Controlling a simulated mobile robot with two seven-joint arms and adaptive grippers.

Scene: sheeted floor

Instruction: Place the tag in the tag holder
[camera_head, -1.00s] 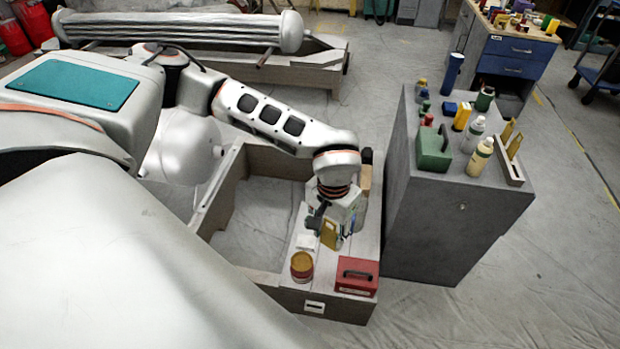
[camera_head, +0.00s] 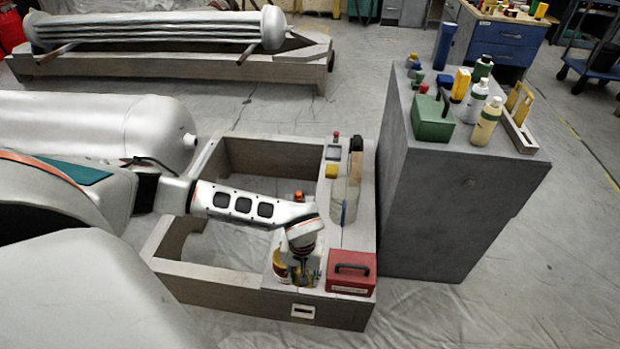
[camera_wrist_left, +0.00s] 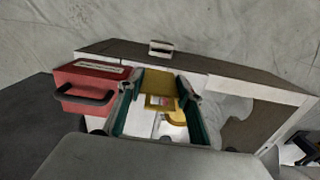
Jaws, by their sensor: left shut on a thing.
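My left gripper (camera_head: 302,272) is low over the front end of the grey wooden frame, shut on the yellow tag. In the left wrist view, the gold-yellow tag (camera_wrist_left: 159,82) sits between the two green-edged fingers (camera_wrist_left: 160,110). In the head view the gripper mostly hides the tag. A small pale slotted bracket (camera_head: 303,311), apparently the tag holder, is on the frame's front end face. It also shows in the left wrist view (camera_wrist_left: 160,47), beyond the tag and apart from it. My right gripper is not in view.
A red box with a black handle (camera_head: 351,272) stands close right of the gripper; it also shows in the wrist view (camera_wrist_left: 88,85). A round tin (camera_head: 281,266) is partly hidden by the gripper. A grey cabinet (camera_head: 450,210) with bottles and a rack (camera_head: 518,133) of yellow tags stands right.

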